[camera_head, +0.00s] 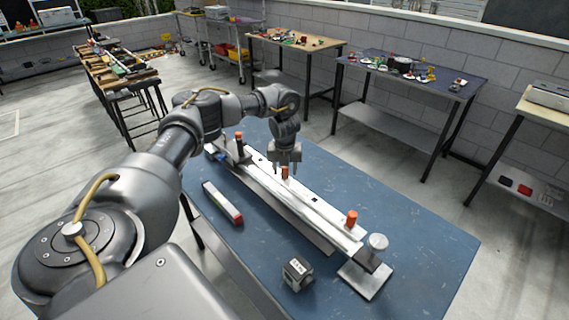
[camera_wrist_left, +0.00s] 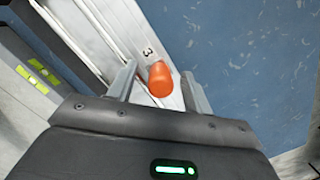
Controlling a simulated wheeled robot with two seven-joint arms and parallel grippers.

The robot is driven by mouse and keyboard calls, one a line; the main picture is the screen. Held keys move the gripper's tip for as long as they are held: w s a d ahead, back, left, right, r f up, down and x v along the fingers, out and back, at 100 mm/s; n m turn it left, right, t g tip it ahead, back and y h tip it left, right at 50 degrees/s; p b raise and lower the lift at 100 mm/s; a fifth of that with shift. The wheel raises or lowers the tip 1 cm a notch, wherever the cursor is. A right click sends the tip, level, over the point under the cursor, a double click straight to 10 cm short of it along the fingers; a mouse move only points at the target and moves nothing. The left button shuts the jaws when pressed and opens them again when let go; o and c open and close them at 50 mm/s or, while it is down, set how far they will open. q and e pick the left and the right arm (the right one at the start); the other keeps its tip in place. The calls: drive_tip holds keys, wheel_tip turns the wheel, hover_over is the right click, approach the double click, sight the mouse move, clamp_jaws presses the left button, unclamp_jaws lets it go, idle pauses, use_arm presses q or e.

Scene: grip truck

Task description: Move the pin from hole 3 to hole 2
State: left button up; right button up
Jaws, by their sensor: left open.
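A long metal rail (camera_head: 318,210) lies across the blue table. An orange pin (camera_head: 284,172) stands in the rail below my left gripper (camera_head: 286,166). In the left wrist view this orange pin (camera_wrist_left: 160,78) stands beside a printed "3", between the two fingers of my left gripper (camera_wrist_left: 162,85). The fingers are spread, with a gap on both sides of the pin. Other orange pins stand near the rail's far end (camera_head: 239,138) and near end (camera_head: 351,218). A dark empty hole (camera_head: 314,199) shows between the middle and near pins. My right gripper is not in view.
On the blue table (camera_head: 410,240), a white and red bar (camera_head: 222,204) lies left of the rail and a small grey block (camera_head: 297,273) sits in front. The table's right side is clear.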

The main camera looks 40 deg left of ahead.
use_arm(q)
drive_tip(key=shift+f, duration=0.1)
drive_tip(key=c, duration=1)
drive_tip(key=shift+c, duration=0.2)
drive_tip(key=shift+r+p, duration=1.25)
drive_tip(key=shift+r, duration=0.1)
drive_tip(key=shift+r+p, duration=2.25)
drive_tip(key=shift+r, duration=0.2)
wheel_tip(320, 180, up, 8)
drive_tip(key=p, duration=0.6)
drive_tip(key=shift+f+p, duration=0.25)
drive_tip(key=shift+p, duration=0.15)
drive_tip(key=shift+d, duration=0.1)
